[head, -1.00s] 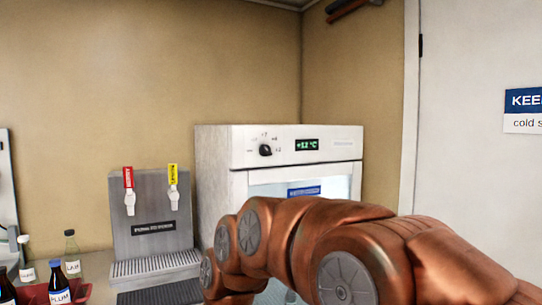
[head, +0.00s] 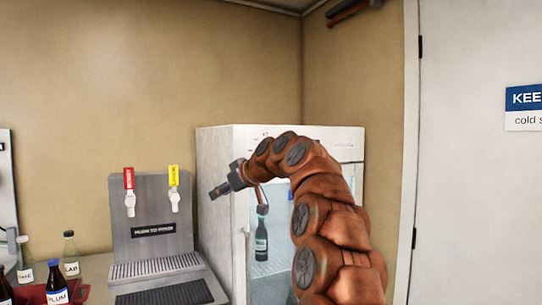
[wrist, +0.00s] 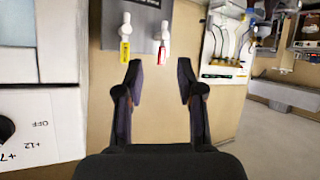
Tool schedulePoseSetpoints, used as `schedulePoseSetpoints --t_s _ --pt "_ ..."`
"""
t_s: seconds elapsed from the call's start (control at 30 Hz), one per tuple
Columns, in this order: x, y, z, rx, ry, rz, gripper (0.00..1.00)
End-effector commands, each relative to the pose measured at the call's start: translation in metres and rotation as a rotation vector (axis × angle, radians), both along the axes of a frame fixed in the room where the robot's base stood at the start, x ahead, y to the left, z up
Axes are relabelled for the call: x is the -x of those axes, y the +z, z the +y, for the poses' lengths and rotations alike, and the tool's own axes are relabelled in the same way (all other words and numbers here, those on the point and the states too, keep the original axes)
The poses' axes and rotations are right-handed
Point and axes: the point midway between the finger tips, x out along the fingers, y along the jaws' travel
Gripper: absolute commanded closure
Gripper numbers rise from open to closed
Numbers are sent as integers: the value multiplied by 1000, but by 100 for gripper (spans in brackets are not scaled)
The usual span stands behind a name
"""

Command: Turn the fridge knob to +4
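The white fridge (head: 222,150) stands behind my arm in the head view. My arm hides its knob and its display there. In the wrist view, which is upside down, the dark knob (wrist: 5,128) is cut off at the left edge, on the white fridge panel (wrist: 60,125) with the marks OFF, +12 and +7. The knob's pointer cannot be made out. My gripper (head: 217,191) is in front of the fridge's left side, pointing left. In the wrist view my gripper (wrist: 160,72) is open and empty, with the knob off to the left of its fingers.
A tap dispenser (head: 148,215) with a red and a yellow tap handle stands left of the fridge. Labelled bottles (head: 57,280) are at the lower left. A dark bottle (head: 261,238) shows in the fridge's front opening or window. A white door (head: 470,200) is at the right.

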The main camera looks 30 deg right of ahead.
Motion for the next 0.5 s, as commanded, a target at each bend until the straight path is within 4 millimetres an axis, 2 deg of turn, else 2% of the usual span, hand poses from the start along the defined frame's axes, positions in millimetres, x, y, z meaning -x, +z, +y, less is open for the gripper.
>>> schedulePoseSetpoints --t_s 0.03,0.23,0.5 --pt "-8 7 -18 19 -15 -46 62" --pt "-25 37 -80 123 -69 -211 62" --pt "-23 70 -153 325 -154 -405 62"
